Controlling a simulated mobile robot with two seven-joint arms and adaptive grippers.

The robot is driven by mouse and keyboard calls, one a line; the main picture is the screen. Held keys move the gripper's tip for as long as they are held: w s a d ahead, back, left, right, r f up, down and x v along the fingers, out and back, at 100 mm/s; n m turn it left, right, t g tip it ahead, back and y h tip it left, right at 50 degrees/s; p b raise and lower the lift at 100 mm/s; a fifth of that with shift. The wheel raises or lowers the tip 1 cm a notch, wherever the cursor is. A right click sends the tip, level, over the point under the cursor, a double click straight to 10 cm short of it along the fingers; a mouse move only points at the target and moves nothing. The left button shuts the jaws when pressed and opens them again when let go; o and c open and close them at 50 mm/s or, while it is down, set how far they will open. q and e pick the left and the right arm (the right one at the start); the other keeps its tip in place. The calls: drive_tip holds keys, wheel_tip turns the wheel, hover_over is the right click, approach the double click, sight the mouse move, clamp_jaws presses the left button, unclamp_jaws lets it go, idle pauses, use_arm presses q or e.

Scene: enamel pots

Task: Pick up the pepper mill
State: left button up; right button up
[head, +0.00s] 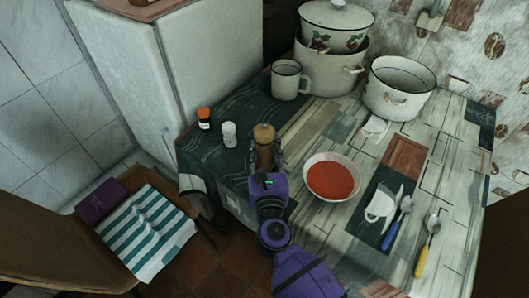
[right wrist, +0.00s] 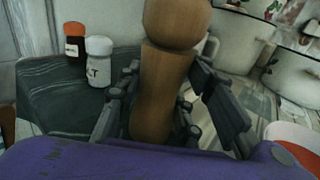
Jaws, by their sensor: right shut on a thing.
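The brown wooden pepper mill (head: 264,136) stands upright on the table, close to its left front part. It also fills the middle of the right wrist view (right wrist: 168,65). My right gripper (head: 265,160) has its dark fingers on both sides of the mill and is shut on its body. In the right wrist view the fingers (right wrist: 165,110) flank the mill's lower part. The mill's base is hidden behind the gripper. My left gripper is not in view.
A white salt shaker (head: 229,134) and an orange-capped jar (head: 204,119) stand left of the mill. A bowl of red soup (head: 331,178) is close on the right. A mug (head: 287,80) and enamel pots (head: 398,88) stand behind. Spoons (head: 428,245) lie at right.

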sight(266, 147)
drive_tip(key=shift+c, duration=1.3)
drive_tip(key=shift+r, duration=0.25)
wheel_tip(266, 147, up, 4)
drive_tip(key=shift+f+p, duration=0.25)
drive_tip(key=shift+p, duration=0.55)
drive_tip(key=s+d+r+p, duration=0.1)
drive_tip(key=s+d+r, duration=0.2)
drive_tip(key=s+d+r+p, duration=0.1)
drive_tip(key=s+d+r, duration=0.2)
drive_tip(key=s, duration=0.1)
drive_tip(key=s+d+r+p, duration=0.1)
drive_tip(key=s+d+r, duration=0.2)
drive_tip(key=shift+s+d+p, duration=0.15)
drive_tip(key=shift+s+p, duration=0.1)
drive_tip(key=shift+p, duration=0.05)
